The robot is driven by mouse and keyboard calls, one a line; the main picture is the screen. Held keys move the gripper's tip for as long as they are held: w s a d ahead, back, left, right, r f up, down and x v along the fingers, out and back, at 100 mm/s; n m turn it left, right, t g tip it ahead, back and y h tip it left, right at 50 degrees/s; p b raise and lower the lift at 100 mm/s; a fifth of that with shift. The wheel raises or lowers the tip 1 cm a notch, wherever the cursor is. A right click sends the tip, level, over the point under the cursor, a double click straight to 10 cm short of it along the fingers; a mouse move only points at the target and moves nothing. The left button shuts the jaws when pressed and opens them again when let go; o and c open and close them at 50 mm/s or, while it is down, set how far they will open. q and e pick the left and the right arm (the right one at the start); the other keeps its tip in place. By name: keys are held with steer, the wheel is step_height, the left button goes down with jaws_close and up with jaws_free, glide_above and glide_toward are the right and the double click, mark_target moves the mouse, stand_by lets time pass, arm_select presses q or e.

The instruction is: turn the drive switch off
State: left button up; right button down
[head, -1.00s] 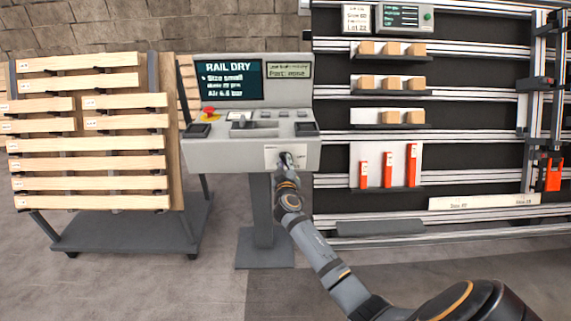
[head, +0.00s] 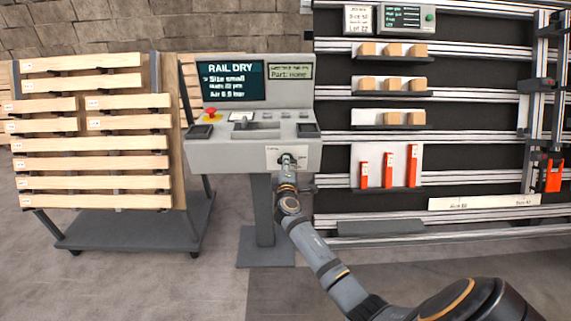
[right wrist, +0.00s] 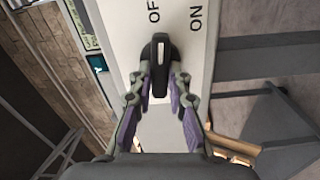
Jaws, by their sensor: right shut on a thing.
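The drive switch is a black knob with a white pointer line on a pale plate, seen close in the right wrist view (right wrist: 161,68). OFF and ON are lettered on the plate above it in that picture. The white line points up the picture, nearer the OFF lettering than the ON. My right gripper (right wrist: 161,84) is shut on the knob, one finger on each side. In the head view my right gripper (head: 288,166) reaches the plate on the front of the grey console (head: 205,158) and largely hides the switch. My left gripper is not in view.
The console's screen (head: 234,83) reads RAIL DRY, and a red button (head: 211,113) sits on its top. A cart with wooden slats (head: 90,164) stands left. A rail rack with small boxes (head: 393,84) and red pieces (head: 388,170) stands right. The floor in front is clear.

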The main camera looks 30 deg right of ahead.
steer(key=shift+f+n, duration=0.15)
steer(key=shift+n, duration=0.65)
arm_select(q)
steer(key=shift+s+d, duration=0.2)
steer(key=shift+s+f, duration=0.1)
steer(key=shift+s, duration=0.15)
arm_select(e)
steer(key=c, duration=1.3)
jaws_free()
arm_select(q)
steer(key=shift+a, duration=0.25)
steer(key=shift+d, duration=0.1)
arm_select(e)
steer(key=v, duration=1.2)
